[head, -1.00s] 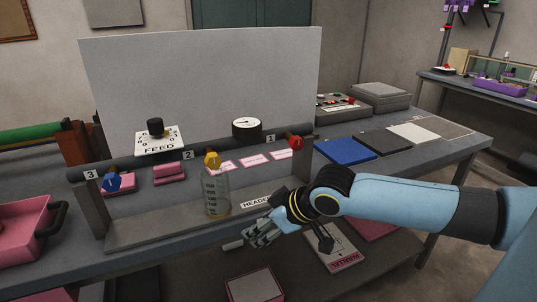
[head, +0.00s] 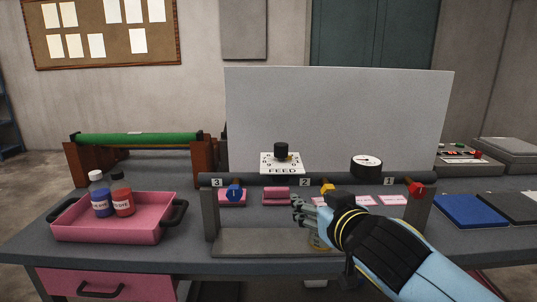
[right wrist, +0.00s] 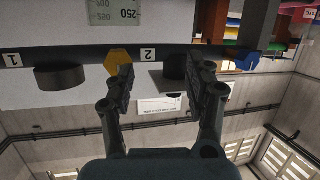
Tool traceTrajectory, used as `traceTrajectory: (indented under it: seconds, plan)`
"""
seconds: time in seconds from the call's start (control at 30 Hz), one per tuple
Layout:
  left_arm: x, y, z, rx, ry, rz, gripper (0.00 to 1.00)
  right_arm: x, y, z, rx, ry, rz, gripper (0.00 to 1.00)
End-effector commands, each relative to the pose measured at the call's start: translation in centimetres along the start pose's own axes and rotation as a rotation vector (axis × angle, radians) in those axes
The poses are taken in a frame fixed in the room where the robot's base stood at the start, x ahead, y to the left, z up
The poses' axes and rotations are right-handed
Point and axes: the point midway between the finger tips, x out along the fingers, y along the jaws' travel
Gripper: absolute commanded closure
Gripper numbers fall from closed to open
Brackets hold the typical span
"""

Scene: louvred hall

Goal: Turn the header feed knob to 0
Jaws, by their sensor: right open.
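The header feed knob (head: 281,149) is a black knob on a white dial plate marked FEED (head: 283,170), above the dark header pipe (head: 340,179). The dial's figures are too small to read surely, so I cannot tell the setting. My right gripper (head: 299,207) is in front of the header, below and a little right of the knob, apart from it. In the right wrist view, upside down, its two fingers (right wrist: 165,75) stand apart with nothing gripped. A dark shape, seemingly the knob (right wrist: 175,67), shows beyond them. My left gripper is not in view.
Blue (head: 235,192), yellow (head: 327,189) and red (head: 417,189) valve handles line the header. A round gauge (head: 366,165) stands right of the dial. A pink tray (head: 110,232) with bottles is at left.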

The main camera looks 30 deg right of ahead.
Motion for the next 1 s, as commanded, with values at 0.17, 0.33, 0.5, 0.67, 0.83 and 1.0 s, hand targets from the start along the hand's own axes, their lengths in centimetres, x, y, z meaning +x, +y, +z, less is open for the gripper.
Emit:
traceTrajectory:
  seconds: [0.17,0.33,0.5,0.67,0.83,1.0]
  plan:
    - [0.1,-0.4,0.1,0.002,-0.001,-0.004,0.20,0.3,-1.3,-5.8,0.056,0.221,0.006,0.47]
    - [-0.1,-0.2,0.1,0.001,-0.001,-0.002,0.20,0.8,-1.8,-7.7,0.066,0.287,-0.001,0.47]
    - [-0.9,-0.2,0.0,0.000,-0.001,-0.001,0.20,3.3,-1.8,-8.7,0.064,0.289,-0.001,0.47]
    - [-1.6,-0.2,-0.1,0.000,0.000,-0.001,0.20,6.5,-1.8,-9.6,0.065,0.286,-0.001,0.47]
    - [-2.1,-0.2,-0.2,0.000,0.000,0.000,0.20,9.1,-1.7,-10.2,0.064,0.286,-0.001,0.47]
    - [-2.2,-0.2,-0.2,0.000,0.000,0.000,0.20,10.4,-1.7,-10.4,0.065,0.284,-0.001,0.47]
